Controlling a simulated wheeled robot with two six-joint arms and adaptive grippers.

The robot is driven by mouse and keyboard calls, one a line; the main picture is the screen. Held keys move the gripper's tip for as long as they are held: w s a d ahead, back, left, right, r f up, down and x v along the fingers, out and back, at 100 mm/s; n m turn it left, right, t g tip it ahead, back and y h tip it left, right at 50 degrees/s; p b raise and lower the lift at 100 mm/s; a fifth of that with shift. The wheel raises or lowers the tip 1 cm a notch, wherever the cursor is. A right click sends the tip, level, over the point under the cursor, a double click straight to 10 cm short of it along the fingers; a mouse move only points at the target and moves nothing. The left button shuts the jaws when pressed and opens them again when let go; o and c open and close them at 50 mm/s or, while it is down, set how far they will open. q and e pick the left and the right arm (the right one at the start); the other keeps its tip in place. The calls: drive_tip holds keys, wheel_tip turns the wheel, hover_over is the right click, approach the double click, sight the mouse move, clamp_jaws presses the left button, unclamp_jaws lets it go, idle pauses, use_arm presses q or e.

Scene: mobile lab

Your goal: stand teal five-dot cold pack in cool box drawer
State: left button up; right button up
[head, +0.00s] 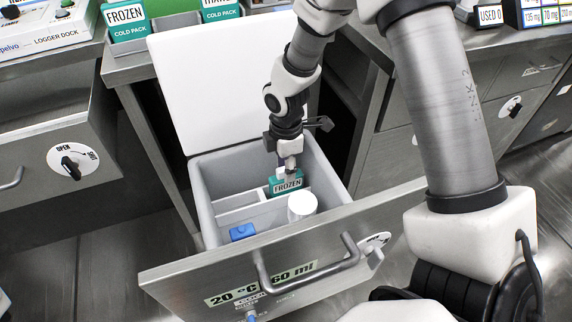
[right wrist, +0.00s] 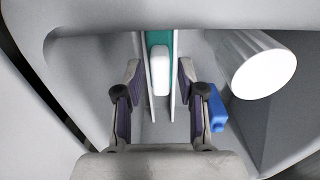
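A teal cold pack with a white FROZEN label (head: 286,184) stands upright inside the grey cool box (head: 205,205) in the open drawer. No dots can be made out on it. In the right wrist view its teal top edge (right wrist: 160,38) and white grip tab show between two thin pale dividers. My right gripper (head: 287,165) is directly above the pack. In the right wrist view its fingertips (right wrist: 159,75) are spread on either side of the tab, with gaps to it. My left gripper is not in view.
A white cylinder (head: 302,205) and a blue item (head: 242,232) are also in the box. The white lid (head: 215,85) stands open behind. Two other teal packs, FROZEN (head: 125,22) and a partly cropped one (head: 220,10), stand on the counter. The drawer front has a handle (head: 310,272).

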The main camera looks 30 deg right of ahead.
wheel_tip(320, 180, up, 12)
drive_tip(key=p, duration=0.5)
drive_tip(key=shift+r, duration=0.2)
idle(1.2)
